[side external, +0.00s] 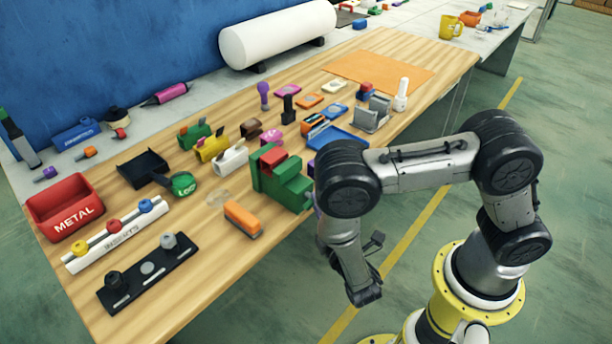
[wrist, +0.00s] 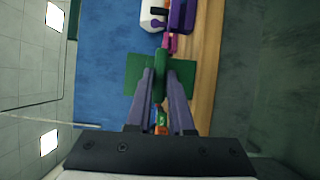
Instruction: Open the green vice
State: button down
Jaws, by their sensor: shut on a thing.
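The green vice (side external: 283,186) stands near the table's front edge in the side external view, with a red block (side external: 272,159) at its top. My arm bends over the edge just right of it, and my gripper is largely hidden there behind my arm. In the wrist view my gripper (wrist: 160,74) has its two grey-purple fingers on either side of an upright green part of the vice (wrist: 159,82), shut on it. A wider green face lies behind that part. Which part of the vice is held is hard to tell.
An orange and grey block (side external: 242,219) lies in front of the vice. Yellow (side external: 212,148) and white (side external: 232,158) small vices stand to its left, and a blue tray (side external: 340,138) lies behind it to the right. Bare wood lies along the front edge at left.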

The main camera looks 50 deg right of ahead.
jog(key=shift+f+n+t, duration=0.1)
jog(key=shift+n+t, duration=0.2)
jog(key=shift+n, duration=0.3)
jog(key=c, duration=1)
grip_release()
jog(key=shift+o, duration=0.2)
jog(key=s, duration=0.6)
